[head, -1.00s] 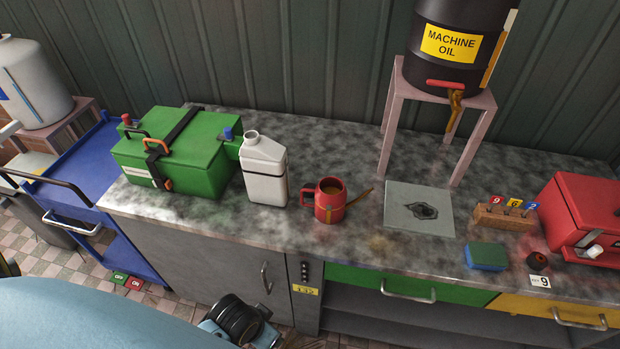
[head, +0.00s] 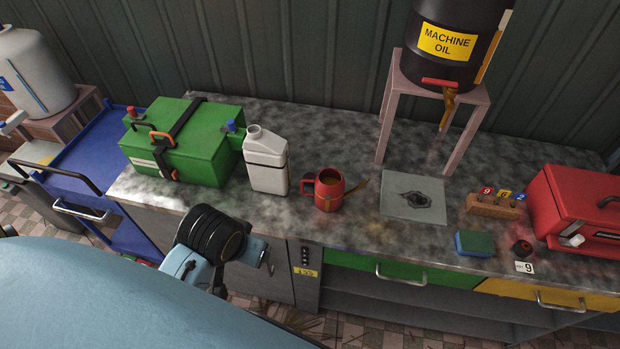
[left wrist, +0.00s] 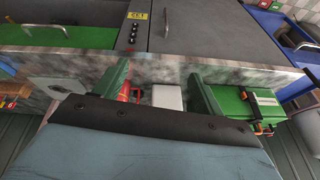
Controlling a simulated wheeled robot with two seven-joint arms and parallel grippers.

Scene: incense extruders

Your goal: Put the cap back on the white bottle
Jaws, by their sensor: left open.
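The white bottle (head: 266,165) stands upright on the bench beside the green box, its neck open with no cap on it. In the left wrist view the bottle (left wrist: 167,97) shows small between my fingers, beyond them. My left gripper (left wrist: 160,73) is open, with its two green fingers wide apart and nothing held. In the head view my left arm rises at the front of the bench, below the bottle; its fingers cannot be made out. A small dark round piece with red (head: 521,248) lies at the right; I cannot tell whether it is the cap. My right gripper is out of view.
A red mug (head: 328,190) with brown liquid stands right of the bottle. The green box (head: 185,150) is on its left. A stained grey plate (head: 413,199), a blue-green sponge (head: 474,243) and a red toolbox (head: 580,205) lie farther right. A stool (head: 440,110) holds the oil drum.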

